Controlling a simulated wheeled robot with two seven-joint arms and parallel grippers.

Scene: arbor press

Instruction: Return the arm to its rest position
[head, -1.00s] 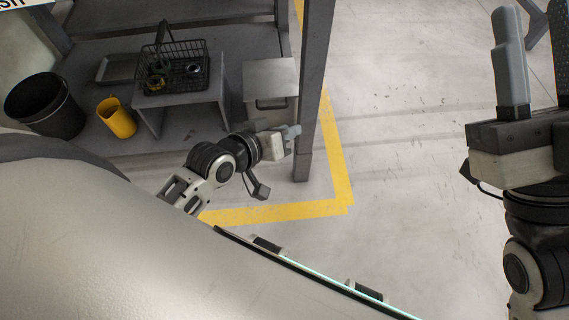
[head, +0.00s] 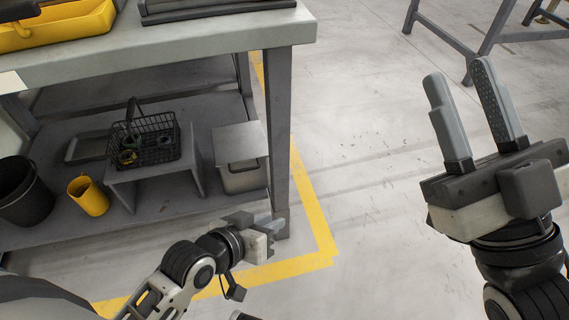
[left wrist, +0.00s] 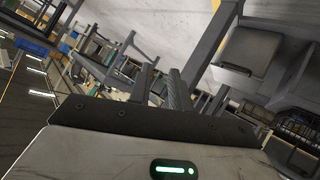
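My left gripper (head: 277,226) is low at the lower middle of the head view, near the workbench's front leg (head: 277,140). I cannot tell if it touches the leg. In the left wrist view its two dark fingers (left wrist: 160,75) stand apart with a narrow gap and nothing between them. My right gripper (head: 457,68) is raised at the right of the head view, its two grey fingers apart and empty, over bare floor. No arbor press can be made out; only the lower edge of a dark object (head: 205,12) shows on the bench top.
The workbench (head: 200,42) has a yellow tray (head: 75,28) on top. Its lower shelf (head: 160,215) holds a black wire basket (head: 165,150) on a stand, a grey box (head: 243,178), a yellow cup (head: 90,197) and a black bin (head: 22,195). Open floor (head: 370,160) lies right.

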